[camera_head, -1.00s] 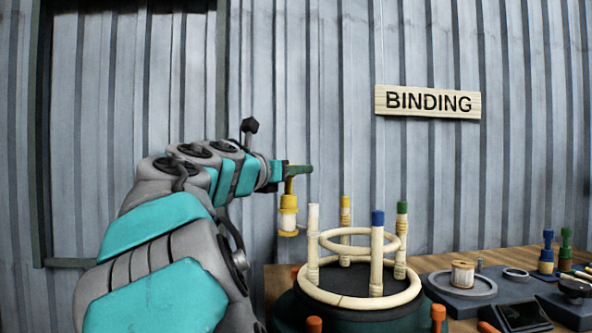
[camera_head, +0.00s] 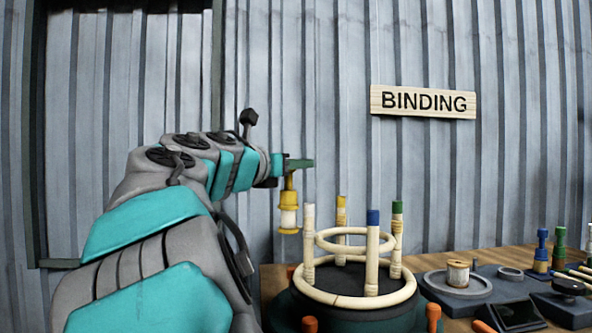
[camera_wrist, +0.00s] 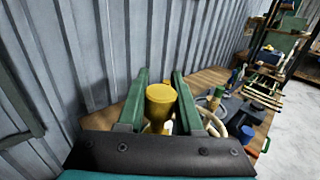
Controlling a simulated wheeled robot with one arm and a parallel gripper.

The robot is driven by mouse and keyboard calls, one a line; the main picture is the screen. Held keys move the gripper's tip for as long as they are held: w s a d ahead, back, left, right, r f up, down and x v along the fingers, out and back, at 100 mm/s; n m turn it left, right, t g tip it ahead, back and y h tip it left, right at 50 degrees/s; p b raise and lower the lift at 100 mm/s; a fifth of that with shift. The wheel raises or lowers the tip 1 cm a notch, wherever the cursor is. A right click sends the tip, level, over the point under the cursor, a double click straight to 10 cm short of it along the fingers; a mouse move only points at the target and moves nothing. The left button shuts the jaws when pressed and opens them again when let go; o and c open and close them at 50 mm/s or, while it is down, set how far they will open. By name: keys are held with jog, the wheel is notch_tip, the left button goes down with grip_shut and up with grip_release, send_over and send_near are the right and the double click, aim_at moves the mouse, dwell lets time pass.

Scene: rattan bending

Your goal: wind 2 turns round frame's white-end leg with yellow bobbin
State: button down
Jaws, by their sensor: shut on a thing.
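My gripper (camera_head: 290,166) is shut on the yellow bobbin (camera_head: 289,204), which hangs upright below the jaws with pale strand on its middle. In the wrist view the yellow bobbin top (camera_wrist: 160,95) sits between the green fingers. The rattan frame (camera_head: 348,297) stands legs up, with two rings and legs ended white, yellow, blue and green. The bobbin is just left of the white-end leg (camera_head: 309,232), near its upper part. A small gap seems to show between them. Pale wraps show low on the white-end leg. I cannot make out a strand running from bobbin to leg.
The frame rests on a dark round stand (camera_head: 346,315) with orange clamps (camera_head: 433,314) around it. To the right, a spool (camera_head: 457,273) sits on a grey round tray, with blue and green bobbins (camera_head: 541,250) beyond. A corrugated wall stands behind.

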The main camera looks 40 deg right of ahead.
notch_tip(320, 180, up, 10)
dwell(0.8)
dwell(0.9)
